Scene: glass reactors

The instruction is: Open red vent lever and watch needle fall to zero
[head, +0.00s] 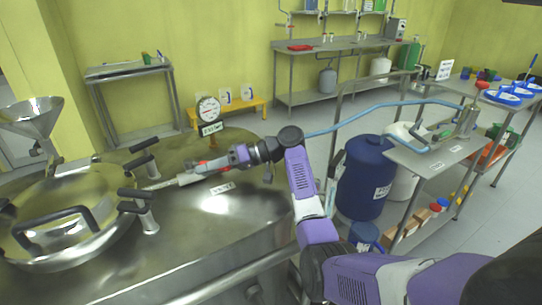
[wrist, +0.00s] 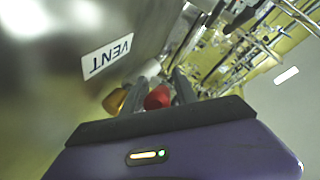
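The red vent lever (wrist: 157,97) shows in the wrist view between the two fingers of my gripper (wrist: 158,92). The fingers stand apart on either side of it, and a firm hold is not visible. A brass-coloured part (wrist: 115,101) sits just outside the left finger. The VENT label (wrist: 107,57) is on the steel nearby. In the head view my gripper (head: 218,163) is low over the reactor top (head: 217,203), and a bit of red shows at its tip. The round pressure gauge (head: 208,109) stands upright behind it; its needle is too small to read.
A round hatch (head: 68,222) with black-handled clamps fills the reactor's left side. A steel funnel (head: 32,117) is at far left. A blue drum (head: 367,178) and a steel cart (head: 435,152) with a blue hose stand right. A yellow bench (head: 240,105) is behind the gauge.

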